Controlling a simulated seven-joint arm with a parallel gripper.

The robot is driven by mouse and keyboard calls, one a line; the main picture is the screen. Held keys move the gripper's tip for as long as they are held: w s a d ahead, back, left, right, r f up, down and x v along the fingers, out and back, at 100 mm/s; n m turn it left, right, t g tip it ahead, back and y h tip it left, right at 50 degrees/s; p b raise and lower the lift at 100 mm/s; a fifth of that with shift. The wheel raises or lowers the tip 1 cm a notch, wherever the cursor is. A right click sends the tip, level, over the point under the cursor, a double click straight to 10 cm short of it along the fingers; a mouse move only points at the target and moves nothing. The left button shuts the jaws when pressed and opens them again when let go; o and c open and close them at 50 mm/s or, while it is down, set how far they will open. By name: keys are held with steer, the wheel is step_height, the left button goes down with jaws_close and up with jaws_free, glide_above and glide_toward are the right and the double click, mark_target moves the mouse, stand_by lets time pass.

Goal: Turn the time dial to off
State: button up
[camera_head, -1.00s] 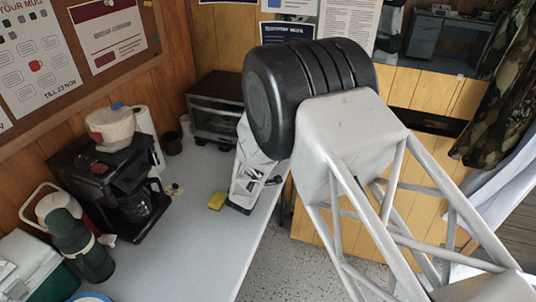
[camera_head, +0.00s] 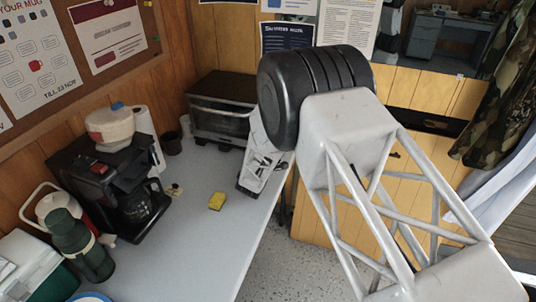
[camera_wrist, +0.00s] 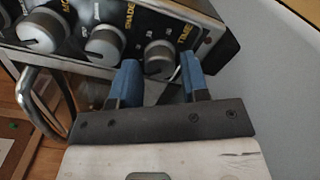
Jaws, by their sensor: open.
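The time dial (camera_wrist: 159,59) is a round grey knob under the word TIME, at the end of the control panel of a toaster oven (camera_wrist: 108,15) in the wrist view. My gripper (camera_wrist: 160,75) is open, with one blue fingertip on each side of the dial. Whether the fingertips touch it cannot be told. A small pointer mark on the dial is too blurred to read. In the head view the oven (camera_head: 222,120) stands at the back of the table. My arm hides its right end, the dial and the fingertips there.
A metal door handle (camera_wrist: 42,100) is near the left finger. A yellow sponge (camera_head: 216,201), a coffee maker (camera_head: 115,190) and a green flask (camera_head: 78,245) stand on the grey table (camera_head: 205,255).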

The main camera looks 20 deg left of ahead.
steer(key=c, duration=0.6)
steer(key=shift+c, duration=0.2)
steer(key=shift+n, duration=0.4)
steer(key=n, duration=0.8)
stand_by(0.3)
steer(key=o, duration=0.6)
